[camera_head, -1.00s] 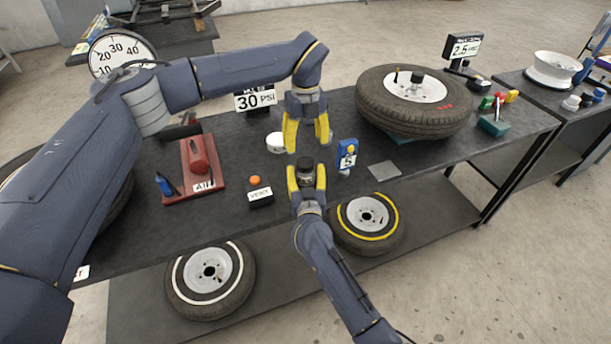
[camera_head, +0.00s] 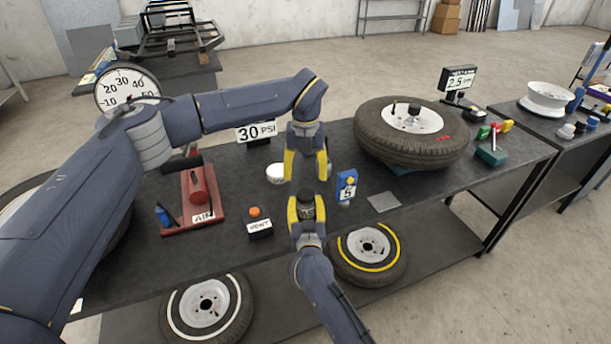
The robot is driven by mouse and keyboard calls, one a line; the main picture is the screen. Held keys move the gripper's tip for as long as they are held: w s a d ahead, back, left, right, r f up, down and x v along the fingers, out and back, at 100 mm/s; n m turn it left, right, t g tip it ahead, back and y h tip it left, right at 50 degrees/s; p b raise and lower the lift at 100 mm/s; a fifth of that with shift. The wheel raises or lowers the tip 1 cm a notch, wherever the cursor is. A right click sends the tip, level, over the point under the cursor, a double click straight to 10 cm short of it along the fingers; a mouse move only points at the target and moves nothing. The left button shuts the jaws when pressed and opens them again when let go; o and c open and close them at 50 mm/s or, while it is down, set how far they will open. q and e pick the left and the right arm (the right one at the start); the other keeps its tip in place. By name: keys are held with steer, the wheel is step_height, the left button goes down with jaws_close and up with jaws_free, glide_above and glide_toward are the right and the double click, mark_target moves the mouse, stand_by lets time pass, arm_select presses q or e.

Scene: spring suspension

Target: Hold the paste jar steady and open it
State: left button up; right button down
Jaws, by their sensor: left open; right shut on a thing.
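My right gripper (camera_head: 306,206) is shut on a small dark jar, which I take to be the paste jar (camera_head: 307,204). The jar sits upright between the yellow fingers, its dark top showing; whether a lid is on it is too small to tell. My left gripper (camera_head: 306,176) is open and empty, fingers pointing down, just beyond and above the jar in the picture. Its fingertips appear apart from the jar.
A white round tub or disc (camera_head: 276,173) stands beside the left gripper. A blue stand marked 5 (camera_head: 346,187) is to the right, and a black VENT box (camera_head: 259,226) to the left.

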mark_target(305, 193)
arm_select(q)
steer(key=m, duration=0.4)
steer(key=shift+m, duration=0.4)
steer(key=m, duration=0.8)
steer(key=shift+m, duration=0.3)
steer(key=m, duration=0.4)
steer(key=shift+m, duration=0.3)
steer(key=shift+f, duration=4)
steer(key=shift+c, duration=0.5)
steer(key=c, duration=1.3)
